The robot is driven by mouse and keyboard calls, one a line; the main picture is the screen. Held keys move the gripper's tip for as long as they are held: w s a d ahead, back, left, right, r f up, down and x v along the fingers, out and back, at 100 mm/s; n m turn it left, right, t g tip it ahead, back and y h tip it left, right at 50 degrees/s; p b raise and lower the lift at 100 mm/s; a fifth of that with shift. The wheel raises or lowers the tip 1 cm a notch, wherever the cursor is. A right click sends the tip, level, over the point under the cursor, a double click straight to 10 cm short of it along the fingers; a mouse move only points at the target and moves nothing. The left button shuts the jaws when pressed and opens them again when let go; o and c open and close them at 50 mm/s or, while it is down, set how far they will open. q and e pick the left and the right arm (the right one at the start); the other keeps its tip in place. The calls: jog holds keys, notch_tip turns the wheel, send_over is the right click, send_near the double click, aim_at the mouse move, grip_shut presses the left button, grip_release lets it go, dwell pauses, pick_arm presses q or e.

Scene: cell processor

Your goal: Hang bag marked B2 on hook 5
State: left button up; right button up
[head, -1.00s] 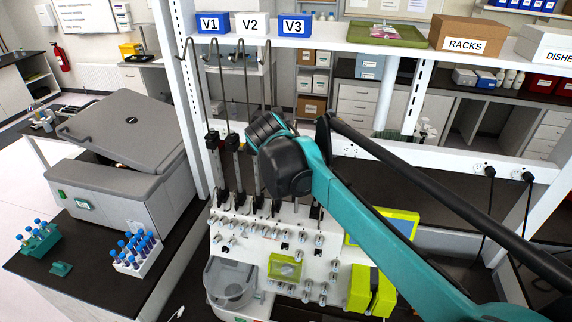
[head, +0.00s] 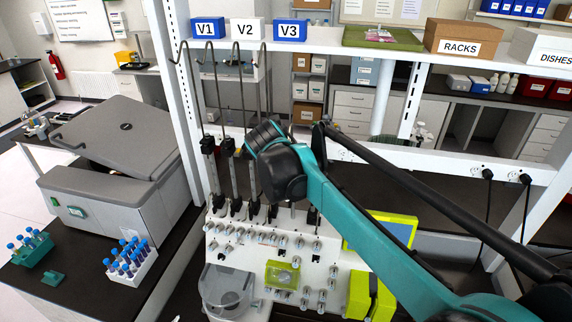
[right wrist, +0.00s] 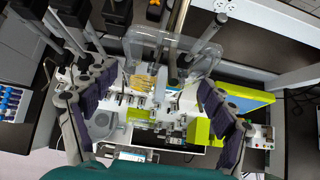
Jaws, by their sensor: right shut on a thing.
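My right gripper (right wrist: 155,88) shows in the right wrist view, its dark-padded fingers to either side of a clear bag (right wrist: 143,55). It is shut on this see-through bag, though the exact grip point is hard to make out. The bag has a yellowish patch, and no mark on it is readable. In the head view my teal right arm hides this gripper and the bag. I cannot read hook numbers. My left gripper is in neither view.
A shelf (head: 330,45) with boxes V1, V2, V3, a green tray (head: 383,38) and a RACKS box (head: 463,37) runs above the processor. A grey centrifuge (head: 120,170) and tube racks (head: 130,262) stand on the left bench. A white upright (head: 178,90) stands close to the hooks.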

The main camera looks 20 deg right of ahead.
jog(key=shift+f, duration=0.2)
jog(key=o, duration=1.2)
jog(key=shift+r, duration=0.1)
jog(key=shift+s+a+r+p, duration=0.3)
jog(key=shift+r+p, duration=0.1)
jog(key=shift+r, duration=0.1)
jog(key=p+v, duration=0.3)
jog(key=v, duration=0.2)
jog(key=shift+s+a+r, duration=0.15)
jog(key=shift+s, duration=0.15)
jog(key=shift+w, duration=0.1)
